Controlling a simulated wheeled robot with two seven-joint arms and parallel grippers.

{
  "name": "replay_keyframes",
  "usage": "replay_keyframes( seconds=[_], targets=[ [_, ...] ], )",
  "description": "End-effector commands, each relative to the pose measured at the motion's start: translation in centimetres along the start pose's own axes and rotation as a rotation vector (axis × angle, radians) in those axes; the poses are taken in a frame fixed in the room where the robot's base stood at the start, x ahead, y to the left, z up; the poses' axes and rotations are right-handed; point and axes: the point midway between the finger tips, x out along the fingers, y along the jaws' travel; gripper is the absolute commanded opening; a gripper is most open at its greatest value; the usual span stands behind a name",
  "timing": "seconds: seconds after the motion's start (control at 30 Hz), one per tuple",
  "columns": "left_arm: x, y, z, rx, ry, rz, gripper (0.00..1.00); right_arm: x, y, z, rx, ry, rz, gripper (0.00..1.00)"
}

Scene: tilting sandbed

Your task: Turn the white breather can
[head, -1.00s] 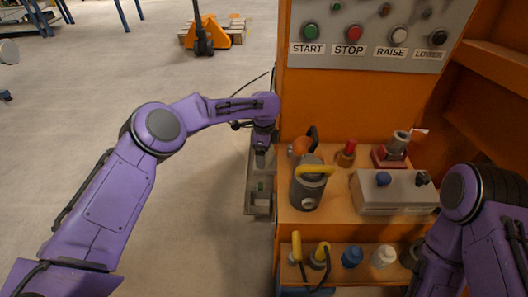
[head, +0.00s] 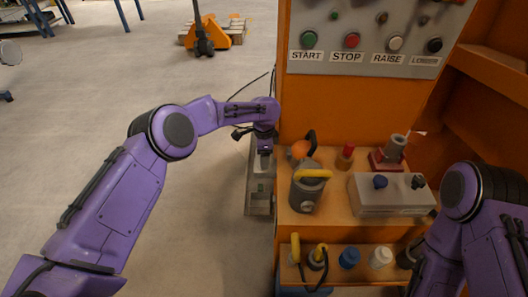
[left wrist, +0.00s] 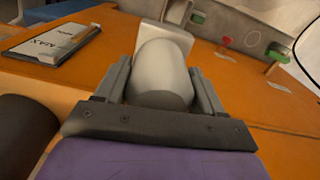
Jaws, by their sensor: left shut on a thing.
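In the left wrist view, a white, rounded can (left wrist: 163,75) stands between the two grey fingers of my left gripper (left wrist: 165,88), which is shut on it. A pale block shows behind its far end. I take it to be the white breather can; how far it is turned cannot be told. In the head view my left gripper (head: 264,150) points down beside the left edge of the orange cabinet, and the held can is not clear there. My right arm is at the lower right, and its gripper is out of sight.
The left wrist view shows a black-framed label plate (left wrist: 52,39), a red knob (left wrist: 227,42) and a green part (left wrist: 277,54) near the can. In the head view, a grey can with a yellow handle (head: 306,190) and a grey box (head: 392,195) stand on the cabinet shelf.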

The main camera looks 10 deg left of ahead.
Motion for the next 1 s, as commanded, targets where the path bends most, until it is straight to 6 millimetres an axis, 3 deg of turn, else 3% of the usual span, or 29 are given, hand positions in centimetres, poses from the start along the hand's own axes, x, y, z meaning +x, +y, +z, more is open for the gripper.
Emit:
replay_keyframes(
  seconds=[0.6, 1.0],
  targets=[
    [0.0, 0.2, 0.0, -0.55, -0.002, 0.0, 0.38, -1.4, 0.1, -0.6, 0.0, 0.0, 0.0, 0.43],
    [0.1, 0.3, -0.1, -0.74, -0.001, 0.001, 0.38, -1.6, 0.1, -0.6, 0.0, 0.0, 0.0, 0.43]
  ],
)
